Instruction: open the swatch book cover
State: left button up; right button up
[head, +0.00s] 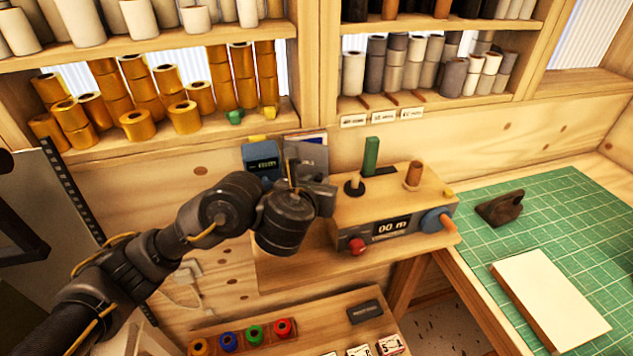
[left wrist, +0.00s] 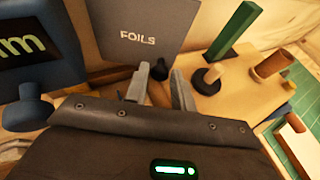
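The swatch book is a grey panel marked FOILS (left wrist: 150,32), upright against the wall in the left wrist view. In the head view its grey cover (head: 313,152) shows behind my left gripper, which partly hides it. The cover looks closed. My left gripper (head: 308,178) is in front of the book, beside the wooden counter box. In the left wrist view its two fingers (left wrist: 160,88) are apart with nothing clearly held between them, near the book's lower right corner. Whether a finger touches the cover I cannot tell. My right gripper is not in view.
A blue device with a display (head: 261,160) stands just left of the book. The wooden counter box (head: 385,205) with a green post (head: 371,155) and a red knob (head: 356,246) is close on the right. Shelves of rolls are above; a green cutting mat (head: 540,215) lies right.

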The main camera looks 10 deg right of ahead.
pick_arm(q)
jog(key=shift+o, duration=1.4)
jog(key=shift+r, duration=0.1)
jog(key=shift+s+a+r+p, duration=0.1)
jog(key=shift+s+r+p, duration=0.15)
jog(key=shift+p, duration=0.25)
jog(key=p+v, duration=0.6)
jog(key=v, duration=0.4)
jog(key=shift+f+p, duration=0.2)
jog(key=shift+p, duration=0.1)
jog(key=shift+s, duration=0.1)
